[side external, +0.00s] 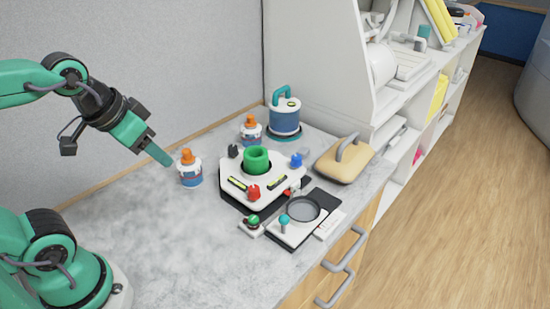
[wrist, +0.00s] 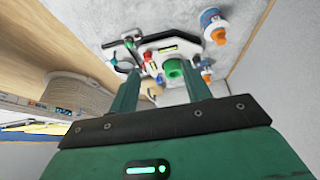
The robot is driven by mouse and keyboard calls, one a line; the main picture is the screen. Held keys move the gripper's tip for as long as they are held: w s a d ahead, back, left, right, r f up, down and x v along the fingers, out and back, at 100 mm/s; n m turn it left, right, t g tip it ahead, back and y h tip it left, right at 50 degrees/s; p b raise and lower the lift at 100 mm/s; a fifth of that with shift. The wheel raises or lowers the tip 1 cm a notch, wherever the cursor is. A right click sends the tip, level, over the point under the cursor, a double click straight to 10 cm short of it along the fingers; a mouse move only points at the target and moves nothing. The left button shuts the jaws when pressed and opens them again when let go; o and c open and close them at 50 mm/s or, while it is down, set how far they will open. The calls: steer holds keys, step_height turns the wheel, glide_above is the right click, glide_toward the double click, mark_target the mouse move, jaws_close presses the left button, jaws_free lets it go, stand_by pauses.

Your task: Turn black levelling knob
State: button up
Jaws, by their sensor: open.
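The black levelling knob (side external: 233,151) stands at the back left corner of a white levelling plate (side external: 272,197) in the side view. A green cylinder (side external: 257,160) stands on the plate, with a red knob (side external: 253,192) at the front and a blue knob (side external: 296,160) at the right. My gripper (side external: 166,158) is above the bench, left of the plate and apart from the black knob. In the wrist view its two fingers (wrist: 161,88) are spread with nothing between them. The green cylinder (wrist: 173,69) shows beyond them; I cannot surely pick out the black knob there.
An orange-capped bottle (side external: 191,175) stands between my gripper and the plate. Another bottle (side external: 251,133) and a blue canister (side external: 285,119) stand behind. A tan handled block (side external: 343,162) is at the right, a black tray (side external: 300,228) in front.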

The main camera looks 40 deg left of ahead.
steer(key=w+a+r+m+g, duration=0.2)
steer(key=w+m, duration=0.1)
steer(key=w, duration=0.6)
steer(key=m+g, duration=0.3)
steer(key=m, duration=0.5)
glide_above(233, 147)
steer(key=f, duration=1.2)
steer(key=shift+s+f, duration=0.2)
steer(key=shift+s, duration=0.05)
steer(key=shift+w+a+f+g, duration=0.1)
steer(key=shift+w+f+g, duration=0.15)
steer(key=shift+f+g, duration=0.1)
steer(key=shift+f, duration=0.1)
steer(key=shift+f, duration=3.8)
steer(key=shift+c, duration=0.5)
